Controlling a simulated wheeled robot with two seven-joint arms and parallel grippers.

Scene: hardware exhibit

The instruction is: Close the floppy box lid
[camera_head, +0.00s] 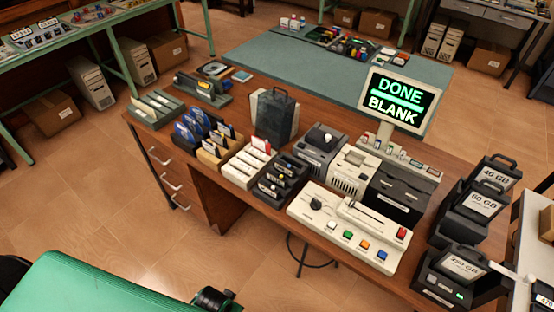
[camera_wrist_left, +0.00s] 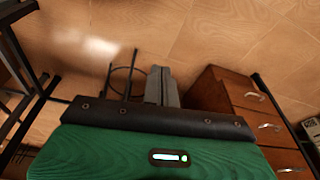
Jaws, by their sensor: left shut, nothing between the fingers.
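A dark smoky box-like piece with a handle on top (camera_head: 275,118) stands upright at the back of the brown desk. It may be the floppy box with its lid raised, but I cannot tell the hinge or the lid's angle. Open holders with blue floppies (camera_head: 190,128) and with tan and white cards (camera_head: 215,150) stand to its left. My left gripper (camera_wrist_left: 162,88) shows in the left wrist view as two grey fingers, shut and empty, over the floor and away from the desktop items. My right gripper is not in view.
A control panel with coloured buttons (camera_head: 345,232) lies on the front of the desk (camera_head: 375,275). A sign reading DONE BLANK (camera_head: 400,100) stands behind it. Labelled drives (camera_head: 455,265) crowd the right end. Drawers (camera_wrist_left: 255,98) are beside my left gripper in the wrist view.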

